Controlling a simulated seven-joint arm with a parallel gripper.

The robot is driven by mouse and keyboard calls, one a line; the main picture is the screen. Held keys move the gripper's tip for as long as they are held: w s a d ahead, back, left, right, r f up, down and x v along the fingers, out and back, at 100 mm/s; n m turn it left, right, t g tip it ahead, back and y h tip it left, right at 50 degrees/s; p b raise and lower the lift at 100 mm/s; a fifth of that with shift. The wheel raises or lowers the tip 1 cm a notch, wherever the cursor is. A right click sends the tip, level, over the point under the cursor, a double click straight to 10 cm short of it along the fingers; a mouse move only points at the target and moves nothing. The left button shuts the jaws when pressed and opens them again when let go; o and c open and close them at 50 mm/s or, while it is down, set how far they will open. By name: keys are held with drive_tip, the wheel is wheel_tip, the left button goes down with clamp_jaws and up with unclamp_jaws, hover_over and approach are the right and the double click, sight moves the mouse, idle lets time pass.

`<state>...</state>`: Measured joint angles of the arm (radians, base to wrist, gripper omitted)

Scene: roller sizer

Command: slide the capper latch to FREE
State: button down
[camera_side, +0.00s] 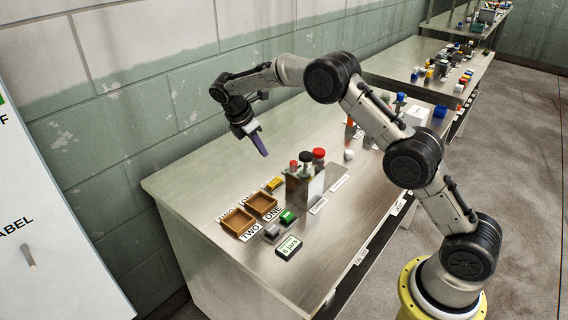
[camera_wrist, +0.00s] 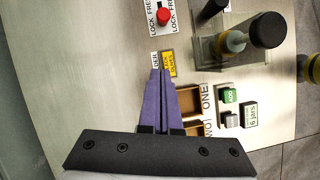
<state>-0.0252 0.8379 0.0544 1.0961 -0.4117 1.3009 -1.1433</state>
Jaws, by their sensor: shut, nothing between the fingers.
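A red knob (camera_wrist: 163,14) stands on the bench at the top of the wrist view, between plates lettered LOCK and FREE. I cannot tell whether it is the capper latch or which end it is at. A yellow plate (camera_wrist: 170,62), with a small white label (camera_wrist: 155,60) beside it, lies just beyond my fingertips in the wrist view. My gripper (camera_wrist: 161,72) has its purple fingers together and is empty. In the side view my gripper (camera_side: 264,152) hangs above the bench, clear of it, to the left of the red and black caps. The knob lies beyond the fingertips, apart from them.
A clear-sided box (camera_wrist: 225,45) with a black-capped part (camera_wrist: 265,30) stands right of the knob. Two brown trays (camera_side: 237,222), a green button (camera_side: 287,217), a grey button (camera_side: 271,232) and a display (camera_side: 289,248) are nearby. The bench's left part (camera_side: 200,170) is bare.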

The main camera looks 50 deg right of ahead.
drive_tip(key=shift+f, duration=0.1)
drive_tip(key=x, duration=1)
drive_tip(key=shift+s, duration=0.1)
drive_tip(key=d, duration=0.3)
drive_tip(key=shift+s+d+r, duration=0.1)
drive_tip(key=shift+s+r, duration=0.15)
drive_tip(key=shift+s, duration=0.1)
drive_tip(key=shift+s+d+r, duration=0.1)
drive_tip(key=shift+d, duration=0.25)
drive_tip(key=shift+d, duration=1.8)
